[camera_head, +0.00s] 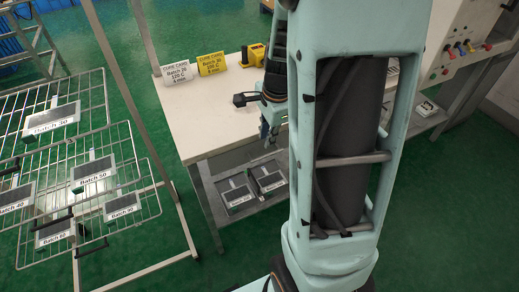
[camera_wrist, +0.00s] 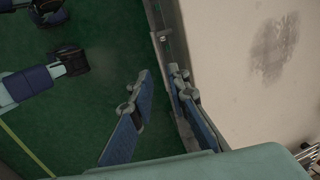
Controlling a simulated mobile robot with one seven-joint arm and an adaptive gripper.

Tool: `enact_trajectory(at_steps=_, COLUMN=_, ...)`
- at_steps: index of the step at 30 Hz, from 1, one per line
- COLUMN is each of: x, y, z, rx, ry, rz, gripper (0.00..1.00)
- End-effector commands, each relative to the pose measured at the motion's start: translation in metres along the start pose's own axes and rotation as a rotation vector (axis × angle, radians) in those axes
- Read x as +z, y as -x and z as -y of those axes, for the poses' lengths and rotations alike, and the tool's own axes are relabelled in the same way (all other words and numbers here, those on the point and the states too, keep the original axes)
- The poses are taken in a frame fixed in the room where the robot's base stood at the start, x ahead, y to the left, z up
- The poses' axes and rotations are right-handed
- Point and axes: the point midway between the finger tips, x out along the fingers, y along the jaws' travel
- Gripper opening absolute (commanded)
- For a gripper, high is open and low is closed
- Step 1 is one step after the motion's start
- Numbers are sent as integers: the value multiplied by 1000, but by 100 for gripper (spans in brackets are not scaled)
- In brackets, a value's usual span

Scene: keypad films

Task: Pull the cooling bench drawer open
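The cooling bench (camera_head: 222,108) has a pale top and stands in the middle of the head view. Its front edge also runs down the wrist view (camera_wrist: 235,60), where the top has a dark smudge. My gripper (camera_wrist: 160,74) is open and empty, its two blue-padded fingers apart. The right finger overlaps the bench's front edge in the picture; I cannot tell whether it touches. In the head view my gripper (camera_head: 268,133) is at the bench's front side, partly hidden by my arm. A small metal piece (camera_wrist: 161,37) shows on the bench edge ahead of the fingers. I cannot make out the drawer clearly.
A white card (camera_head: 176,73), a yellow card (camera_head: 212,63) and a yellow device (camera_head: 253,54) stand on the bench. Dark trays (camera_head: 236,192) lie on its lower shelf. A wire rack (camera_head: 110,205) with labelled batches stands left. A control panel (camera_head: 470,45) is at right.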

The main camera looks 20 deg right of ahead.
Motion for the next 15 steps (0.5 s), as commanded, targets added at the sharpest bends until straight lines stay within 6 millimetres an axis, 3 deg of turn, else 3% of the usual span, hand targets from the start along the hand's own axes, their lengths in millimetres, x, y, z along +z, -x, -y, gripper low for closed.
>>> enact_trajectory(at_steps=6, x=0, y=-47, z=-3, rx=6, ry=-3, rz=0, gripper=16)
enact_trajectory(at_steps=15, x=0, y=-85, z=-1, rx=2, ry=-1, rz=-1, gripper=16)
